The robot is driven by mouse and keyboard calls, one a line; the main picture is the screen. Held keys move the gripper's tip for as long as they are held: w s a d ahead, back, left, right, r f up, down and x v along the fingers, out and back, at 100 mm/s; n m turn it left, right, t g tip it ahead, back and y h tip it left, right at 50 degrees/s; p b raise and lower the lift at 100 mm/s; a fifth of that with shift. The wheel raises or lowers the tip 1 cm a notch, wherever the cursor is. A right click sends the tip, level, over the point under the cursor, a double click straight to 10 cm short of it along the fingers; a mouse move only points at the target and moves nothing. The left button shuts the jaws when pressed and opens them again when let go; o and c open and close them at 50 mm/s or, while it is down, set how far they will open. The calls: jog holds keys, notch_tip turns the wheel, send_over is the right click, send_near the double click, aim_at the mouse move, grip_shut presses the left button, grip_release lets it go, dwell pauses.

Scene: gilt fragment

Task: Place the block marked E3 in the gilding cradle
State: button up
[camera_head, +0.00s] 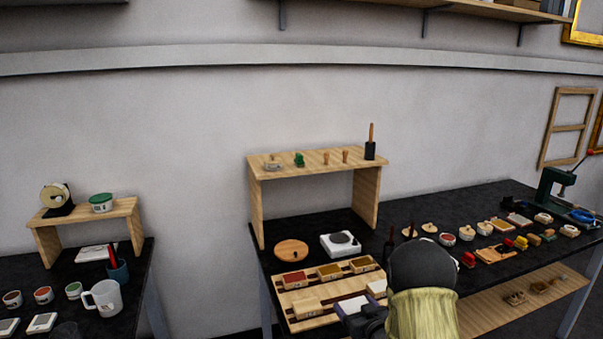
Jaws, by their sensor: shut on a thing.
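My gripper (362,319) is at the bottom edge, mostly hidden behind my own arm. It appears shut on a pale, white-topped block (352,304) at the front of a wooden tray (285,296). I cannot tell if that block touches the tray. The tray also holds a red-topped block (294,279), a gold-topped block (329,271), a brown-topped block (361,264), a cream block (307,308) and a white block (378,287). Marks are too small to read, so I cannot pick out E3. I cannot identify the gilding cradle for certain.
A wooden riser (318,166) stands behind the tray. A round wooden board (291,251) and a white device (341,243) lie between them. Small pots, coloured blocks and a green press (556,190) crowd the right of the black bench (395,226). A second bench is at left.

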jog(key=shift+s, duration=0.25)
jog(key=s+f+m+h, duration=0.1)
jog(key=s+f+h, duration=0.1)
jog(key=f, duration=0.6)
jog(key=s+f+m+t+h, duration=0.1)
jog(key=s+f+m+h, duration=0.1)
jog(key=s+f, duration=0.3)
notch_tip(320, 180, down, 3)
jog(key=shift+s+d+f+m+h, duration=0.1)
jog(key=shift+s+d+m+h, duration=0.1)
jog(key=shift+s+m+h, duration=0.15)
jog(key=shift+s, duration=0.1)
jog(key=s+r, duration=0.1)
jog(key=s, duration=0.1)
jog(key=s+r, duration=0.1)
jog(key=s, duration=0.1)
jog(key=shift+r, duration=0.15)
